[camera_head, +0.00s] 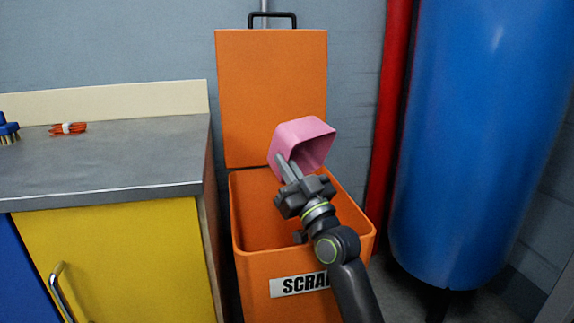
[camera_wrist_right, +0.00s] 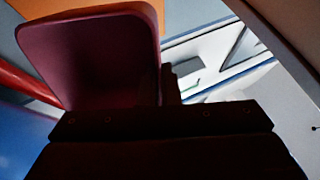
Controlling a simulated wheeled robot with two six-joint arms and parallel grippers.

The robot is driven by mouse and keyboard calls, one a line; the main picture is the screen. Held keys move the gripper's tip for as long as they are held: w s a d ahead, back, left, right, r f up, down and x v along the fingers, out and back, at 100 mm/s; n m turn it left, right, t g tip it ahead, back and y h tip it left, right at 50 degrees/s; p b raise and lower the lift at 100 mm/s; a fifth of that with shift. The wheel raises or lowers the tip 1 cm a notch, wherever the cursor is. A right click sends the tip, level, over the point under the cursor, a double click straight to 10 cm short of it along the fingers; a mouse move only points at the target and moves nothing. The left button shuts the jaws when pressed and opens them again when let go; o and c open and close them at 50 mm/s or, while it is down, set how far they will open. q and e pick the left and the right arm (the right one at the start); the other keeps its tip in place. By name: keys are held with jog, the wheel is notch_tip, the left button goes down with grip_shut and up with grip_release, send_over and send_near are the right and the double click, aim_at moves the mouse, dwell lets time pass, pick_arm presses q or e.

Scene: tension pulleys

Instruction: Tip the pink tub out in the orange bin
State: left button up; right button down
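The pink tub (camera_head: 289,136) is over the orange bin (camera_head: 247,257) in the head view, tilted on its side with its opening facing right and down. My right gripper (camera_head: 285,163) is shut on the tub's wall at its near left side. The tub (camera_wrist_right: 90,55) also fills the upper left of the right wrist view, dark and in shadow; its visible inside looks empty. The bin's lid (camera_head: 270,95) stands open against the wall. The bin bears a label starting "SCRA", partly covered by my right arm. My left gripper is not in view.
A grey-topped counter (camera_head: 110,155) with yellow and blue fronts stands left of the bin. An orange cord bundle (camera_head: 68,128) and a blue brush (camera_head: 8,130) lie on it. A red pipe (camera_head: 388,110) and a large blue tank (camera_head: 480,140) stand close on the right.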

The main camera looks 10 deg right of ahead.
jog(key=shift+b, duration=0.35)
jog(key=shift+s+r, duration=0.1)
jog(key=shift+r, duration=0.05)
dwell(0.4)
jog(key=shift+r, duration=0.2)
dwell(0.3)
